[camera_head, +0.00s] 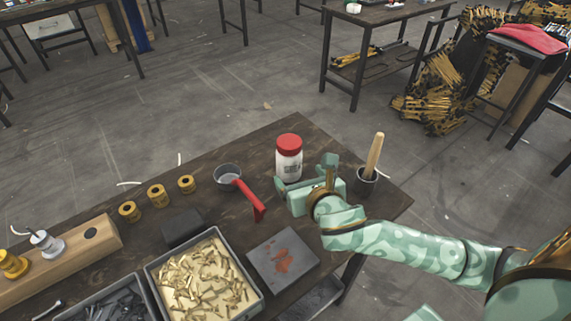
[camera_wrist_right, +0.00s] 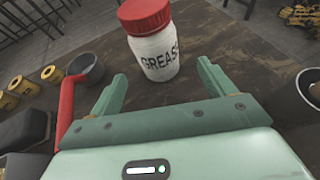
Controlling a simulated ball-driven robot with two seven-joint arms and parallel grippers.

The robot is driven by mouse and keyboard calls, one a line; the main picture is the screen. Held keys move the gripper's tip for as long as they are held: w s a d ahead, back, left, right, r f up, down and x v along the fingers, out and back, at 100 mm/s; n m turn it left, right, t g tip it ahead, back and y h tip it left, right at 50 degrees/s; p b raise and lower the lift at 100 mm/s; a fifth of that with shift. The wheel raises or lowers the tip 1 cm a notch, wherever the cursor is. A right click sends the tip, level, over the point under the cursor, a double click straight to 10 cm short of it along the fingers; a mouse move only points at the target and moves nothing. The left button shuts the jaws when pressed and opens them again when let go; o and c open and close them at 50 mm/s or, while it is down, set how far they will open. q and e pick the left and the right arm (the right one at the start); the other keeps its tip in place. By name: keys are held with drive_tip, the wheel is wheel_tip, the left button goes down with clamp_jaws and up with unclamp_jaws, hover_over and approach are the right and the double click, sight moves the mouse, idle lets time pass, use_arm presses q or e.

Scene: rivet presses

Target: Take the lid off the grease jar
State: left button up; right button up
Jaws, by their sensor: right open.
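The grease jar (camera_head: 288,166) is white with a red lid (camera_head: 288,142) on top. It stands upright near the back edge of the dark wooden table. In the right wrist view the jar (camera_wrist_right: 157,57) shows the word GREASE, and its red lid (camera_wrist_right: 145,14) is seated on it. My right gripper (camera_head: 308,170) is just in front of the jar. In the right wrist view its two fingers (camera_wrist_right: 163,82) are spread wide and empty, pointing toward the jar, which lies beyond and between the tips. My left gripper is not in view.
A dark cup with a wooden-handled tool (camera_head: 374,155) stands right of my gripper. A red-handled ladle (camera_head: 240,190) lies to the left. A grey plate with reddish smears (camera_head: 262,262) and a tray of brass pieces (camera_head: 158,292) are in front. Yellow rolls (camera_head: 157,195) sit further left.

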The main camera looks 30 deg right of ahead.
sight(295, 171)
drive_tip(key=b+x, duration=0.1)
drive_tip(key=x, duration=0.2)
drive_tip(key=shift+w+f, duration=0.1)
drive_tip(key=b+x, duration=0.1)
drive_tip(key=x, duration=0.1)
drive_tip(key=f+b+x, duration=0.1)
drive_tip(key=b+x, duration=0.1)
drive_tip(key=x, duration=0.1)
drive_tip(key=shift+a, duration=0.2)
drive_tip(key=shift+r+b, duration=0.1)
drive_tip(key=shift+b, duration=0.2)
drive_tip(key=shift+r, duration=0.2)
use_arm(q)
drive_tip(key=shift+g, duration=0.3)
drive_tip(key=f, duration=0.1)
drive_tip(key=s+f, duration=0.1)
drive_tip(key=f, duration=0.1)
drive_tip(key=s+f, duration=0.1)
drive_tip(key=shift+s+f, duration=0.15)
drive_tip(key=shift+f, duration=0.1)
use_arm(e)
drive_tip(key=c, duration=1.3)
